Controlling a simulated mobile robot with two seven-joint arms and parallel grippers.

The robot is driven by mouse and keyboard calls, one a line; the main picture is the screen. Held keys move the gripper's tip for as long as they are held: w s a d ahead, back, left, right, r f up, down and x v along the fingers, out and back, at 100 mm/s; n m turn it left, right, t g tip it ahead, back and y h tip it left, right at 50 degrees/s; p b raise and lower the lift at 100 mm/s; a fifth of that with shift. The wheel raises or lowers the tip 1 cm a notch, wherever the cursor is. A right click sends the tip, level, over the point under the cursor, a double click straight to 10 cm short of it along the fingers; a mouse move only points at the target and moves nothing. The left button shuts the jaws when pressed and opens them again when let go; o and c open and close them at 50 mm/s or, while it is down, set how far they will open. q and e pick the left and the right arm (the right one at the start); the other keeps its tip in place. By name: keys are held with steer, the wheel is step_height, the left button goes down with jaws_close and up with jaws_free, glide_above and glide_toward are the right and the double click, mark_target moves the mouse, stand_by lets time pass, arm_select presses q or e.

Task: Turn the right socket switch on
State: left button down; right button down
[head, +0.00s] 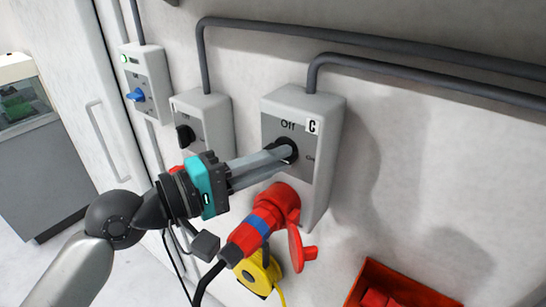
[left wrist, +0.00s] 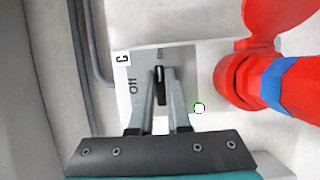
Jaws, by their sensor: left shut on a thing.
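The right socket box (head: 322,135) is grey, marked "Off" and "C", and mounted on the wall. Its black rotary switch (head: 287,151) is mostly hidden by my fingers in the head view. In the left wrist view the switch knob (left wrist: 160,84) stands between the fingertips. My left gripper (head: 282,155) is shut on this knob. A red plug (head: 262,222) with a blue band sits in the red socket at the bottom of the box; it also shows in the left wrist view (left wrist: 295,82). My right gripper is not in view.
Left of it are a box with a black knob (head: 205,122) and a box with a blue knob and green light (head: 147,80). Below are a yellow reel (head: 257,274) and a red bin (head: 410,284). The wall to the right is clear.

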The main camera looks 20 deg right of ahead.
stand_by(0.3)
arm_select(q)
steer(key=c, duration=0.9)
jaws_free()
steer(key=shift+b+v, duration=2.65)
steer(key=shift+v, duration=5)
steer(key=shift+w, duration=0.1)
